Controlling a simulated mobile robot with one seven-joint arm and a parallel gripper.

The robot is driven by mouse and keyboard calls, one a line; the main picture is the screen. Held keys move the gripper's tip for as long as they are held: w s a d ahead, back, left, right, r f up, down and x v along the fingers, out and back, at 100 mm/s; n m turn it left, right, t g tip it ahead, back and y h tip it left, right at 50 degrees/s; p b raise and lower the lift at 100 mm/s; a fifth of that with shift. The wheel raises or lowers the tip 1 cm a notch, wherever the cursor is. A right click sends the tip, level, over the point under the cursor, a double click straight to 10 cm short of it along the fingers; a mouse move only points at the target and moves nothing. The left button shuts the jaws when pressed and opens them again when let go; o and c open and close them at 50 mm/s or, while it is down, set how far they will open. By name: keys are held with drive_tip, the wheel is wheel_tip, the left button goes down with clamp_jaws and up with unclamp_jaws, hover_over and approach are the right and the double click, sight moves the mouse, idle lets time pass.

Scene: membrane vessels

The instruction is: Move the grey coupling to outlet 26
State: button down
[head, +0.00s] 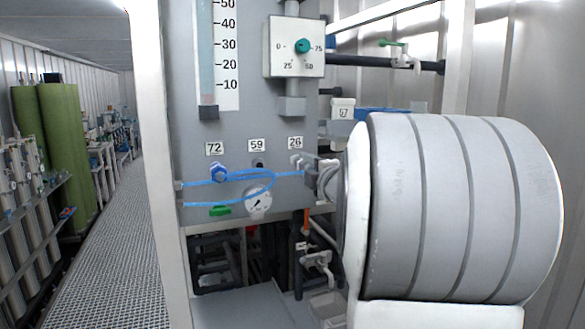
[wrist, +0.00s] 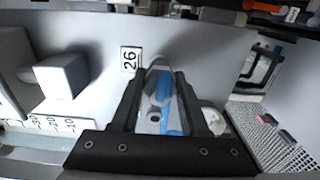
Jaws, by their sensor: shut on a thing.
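The panel carries outlet labels 72 (head: 214,149), 59 (head: 257,145) and 26 (head: 295,142). My gripper (head: 311,170) is at the panel just below label 26, partly hidden by my large grey arm link. In the wrist view, my gripper (wrist: 159,82) is shut on the grey coupling (wrist: 157,68), beside label 26 (wrist: 130,60). A blue hose (wrist: 171,120) shows between the fingers. In the head view the hose (head: 262,182) loops left across the panel. Outlet 26 itself is hidden, so I cannot tell whether the coupling touches it.
A blue fitting (head: 219,172) sits under label 72; the dark outlet (head: 258,163) under 59 looks bare. A gauge (head: 258,202) and green handle (head: 220,211) are below. A dial box (head: 294,47) is above label 26. A grated walkway (head: 110,240) runs left.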

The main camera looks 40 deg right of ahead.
drive_tip(key=shift+w+d, duration=0.1)
drive_tip(key=shift+w, duration=0.45)
drive_tip(key=shift+c, duration=1.7)
unclamp_jaws()
drive_tip(key=shift+s, duration=0.1)
